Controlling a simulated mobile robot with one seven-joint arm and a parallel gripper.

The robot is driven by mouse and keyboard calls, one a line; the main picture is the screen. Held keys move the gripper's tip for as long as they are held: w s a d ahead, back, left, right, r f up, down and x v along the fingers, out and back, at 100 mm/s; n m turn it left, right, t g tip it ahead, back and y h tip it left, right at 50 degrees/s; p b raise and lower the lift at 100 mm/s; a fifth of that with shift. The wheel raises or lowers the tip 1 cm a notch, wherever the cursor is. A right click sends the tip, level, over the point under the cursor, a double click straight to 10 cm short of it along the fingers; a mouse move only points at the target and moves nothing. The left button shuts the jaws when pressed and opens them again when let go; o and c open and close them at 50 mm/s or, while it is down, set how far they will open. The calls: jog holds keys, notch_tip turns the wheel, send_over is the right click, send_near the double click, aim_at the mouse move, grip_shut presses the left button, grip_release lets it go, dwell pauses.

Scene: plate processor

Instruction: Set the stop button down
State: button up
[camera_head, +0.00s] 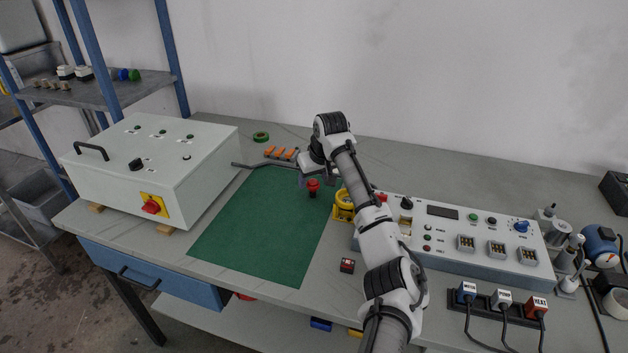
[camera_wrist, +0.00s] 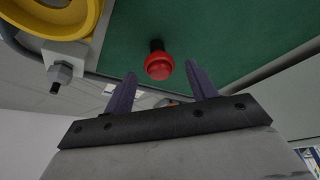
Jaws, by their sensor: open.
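In the wrist view the red cap (camera_wrist: 159,67) lies just beyond and between the two finger tips. My gripper (camera_head: 316,180) is open above and around the button's place; its fingers (camera_wrist: 161,72) show a gap to the cap on both sides.
A yellow ring-shaped part (camera_head: 343,205) stands close right of the button. A grey control panel (camera_head: 455,235) is further right. A white enclosure (camera_head: 150,165) is at left. The mat's front is clear.

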jog(key=b+v, duration=0.2)
jog(key=v, duration=0.9)
jog(key=shift+r, duration=0.15)
